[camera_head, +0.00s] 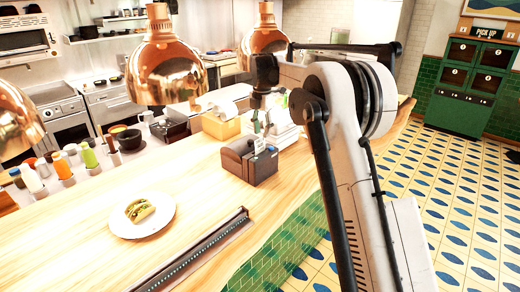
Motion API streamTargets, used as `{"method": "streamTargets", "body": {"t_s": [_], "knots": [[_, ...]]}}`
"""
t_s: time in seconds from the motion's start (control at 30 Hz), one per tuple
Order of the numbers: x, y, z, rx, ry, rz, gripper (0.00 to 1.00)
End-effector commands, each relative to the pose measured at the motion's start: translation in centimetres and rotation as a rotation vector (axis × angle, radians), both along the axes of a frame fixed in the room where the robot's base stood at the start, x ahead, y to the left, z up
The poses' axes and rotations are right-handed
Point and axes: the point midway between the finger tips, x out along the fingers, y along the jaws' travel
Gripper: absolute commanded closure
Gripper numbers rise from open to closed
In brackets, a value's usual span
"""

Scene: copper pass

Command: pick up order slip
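A small white slip (259,144) stands at the top of a dark box-shaped printer (240,161) on the wooden counter. I take it to be the order slip; any print on it is too small to read. My gripper (262,130) points down from my arm's wrist, just above or behind the slip. Its fingers are small and blend with the clutter behind them. I cannot tell whether they touch the slip or are open or shut.
A plate (152,229) with a taco-like food (139,211) sits on the counter, left of a long dark rail (200,250). Copper lamps (162,68) hang over the counter. Bottles (88,155) line the left side. A green cabinet (468,85) stands far right.

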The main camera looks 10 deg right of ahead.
Motion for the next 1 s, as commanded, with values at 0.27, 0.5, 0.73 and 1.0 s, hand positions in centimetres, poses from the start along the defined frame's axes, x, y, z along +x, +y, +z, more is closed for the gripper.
{"method": "streamTargets", "body": {"t_s": [0.27, 0.5, 0.73, 1.0], "knots": [[0.0, 0.4, -1.9, 0.0, 0.0, 0.0, 0.74], [0.0, 0.7, -4.9, 0.0, 0.0, -0.001, 0.74], [0.0, 0.7, -5.7, 0.0, 0.0, -0.001, 0.74], [0.0, 0.7, -5.6, 0.0, 0.0, -0.001, 0.96]]}}
